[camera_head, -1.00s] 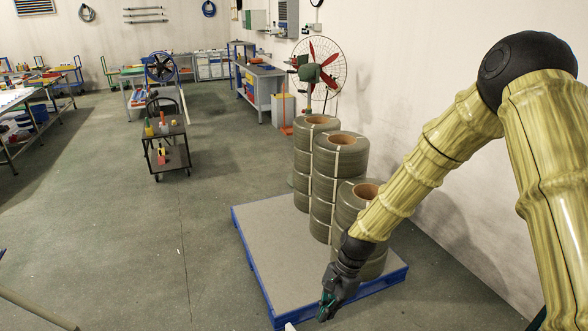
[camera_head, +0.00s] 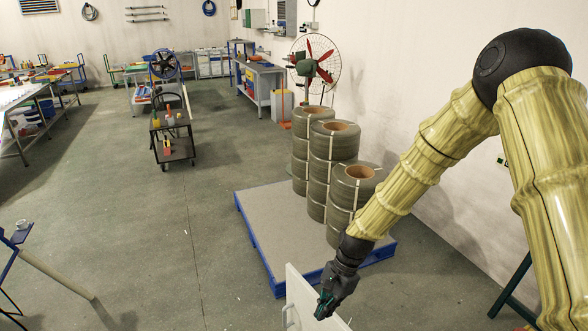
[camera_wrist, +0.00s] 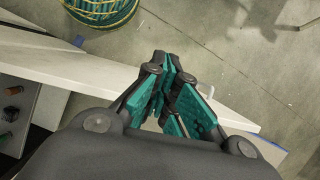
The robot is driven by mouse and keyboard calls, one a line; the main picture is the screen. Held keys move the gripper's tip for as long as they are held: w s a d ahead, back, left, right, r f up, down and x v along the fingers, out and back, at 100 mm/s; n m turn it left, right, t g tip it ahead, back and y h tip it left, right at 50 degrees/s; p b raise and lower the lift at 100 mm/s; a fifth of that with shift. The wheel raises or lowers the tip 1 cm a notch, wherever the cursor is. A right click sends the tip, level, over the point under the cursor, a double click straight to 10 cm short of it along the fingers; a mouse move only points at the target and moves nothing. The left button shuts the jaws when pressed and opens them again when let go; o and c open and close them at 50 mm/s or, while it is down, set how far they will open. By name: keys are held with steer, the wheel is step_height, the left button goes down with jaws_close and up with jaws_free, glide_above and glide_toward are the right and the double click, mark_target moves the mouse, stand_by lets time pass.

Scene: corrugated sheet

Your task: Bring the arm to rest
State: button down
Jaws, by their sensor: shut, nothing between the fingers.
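My arm reaches down from the right side of the head view, bent at its dark elbow. My gripper (camera_head: 327,302) hangs at the lower middle, in front of a white panel with a handle (camera_head: 298,290). In the wrist view the teal-padded fingers (camera_wrist: 172,85) come together at their tips with nothing between them. A white edge (camera_wrist: 90,62) runs under the fingers there. I cannot tell whether the gripper touches it.
A blue-edged pallet (camera_head: 262,222) bears stacks of wrapped coils (camera_head: 333,165) beyond my gripper. A small cart (camera_head: 176,150) stands farther back. A tubular stand (camera_head: 55,272) is at the lower left. The floor between is clear.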

steer(key=s+d+f+n+h, duration=0.1)
steer(key=s+d+f+n, duration=0.15)
steer(key=s+f, duration=0.5)
steer(key=s+d+f+n+h, duration=0.15)
steer(key=s+d+f, duration=0.25)
steer(key=s+f, duration=0.4)
steer(key=s+d+f+n+t+h, duration=0.1)
steer(key=s+d+f+n, duration=0.2)
steer(key=s, duration=0.5)
steer(key=s+d+f+n+t, duration=0.1)
steer(key=s+d+n, duration=0.2)
steer(key=s+d, duration=0.3)
step_height(320, 180, down, 11)
steer(key=a+b, duration=0.1)
steer(key=b, duration=1)
steer(key=shift+s+a, duration=0.2)
steer(key=shift+s, duration=0.2)
